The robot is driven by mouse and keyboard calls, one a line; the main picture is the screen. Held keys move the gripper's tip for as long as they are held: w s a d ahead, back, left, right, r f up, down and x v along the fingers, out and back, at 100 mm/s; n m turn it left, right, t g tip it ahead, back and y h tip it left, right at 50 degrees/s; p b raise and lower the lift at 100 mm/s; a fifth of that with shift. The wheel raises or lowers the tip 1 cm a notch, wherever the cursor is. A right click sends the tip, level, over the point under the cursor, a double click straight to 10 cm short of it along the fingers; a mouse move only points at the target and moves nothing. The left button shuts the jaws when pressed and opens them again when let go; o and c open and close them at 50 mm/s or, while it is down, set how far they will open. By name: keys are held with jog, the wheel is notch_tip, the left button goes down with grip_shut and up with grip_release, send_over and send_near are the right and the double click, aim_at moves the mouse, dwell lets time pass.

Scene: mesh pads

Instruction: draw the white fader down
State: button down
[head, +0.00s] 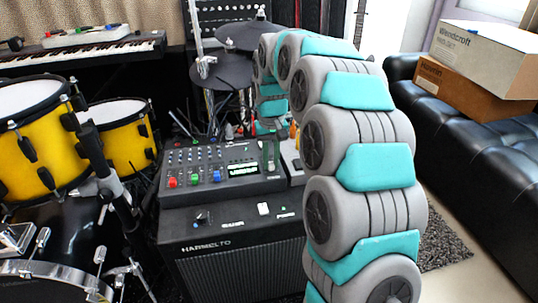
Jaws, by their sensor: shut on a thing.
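A dark grey mixer (215,190) with rows of small knobs, red, green and blue caps and a lit green display (243,170) sits on top of a black amplifier. My arm arches over from the lower right. My gripper (270,165) points down at the mixer's right end, just right of the display. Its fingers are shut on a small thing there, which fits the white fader. The fader itself is mostly hidden by the fingers, so its position along its slot cannot be told.
The black amplifier (240,246) has a small white block (264,209) on its top front. A pale box (297,160) stands close right of the gripper. Yellow drums (45,150) are at left, a keyboard (80,52) behind, and a black sofa (470,130) with boxes at right.

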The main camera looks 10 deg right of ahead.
aim_at(272, 172)
jog(key=shift+s, duration=0.7)
jog(key=c, duration=0.8)
grip_release()
notch_tip(272, 172, up, 8)
jog(key=shift+f, duration=0.1)
jog(key=shift+s, duration=0.1)
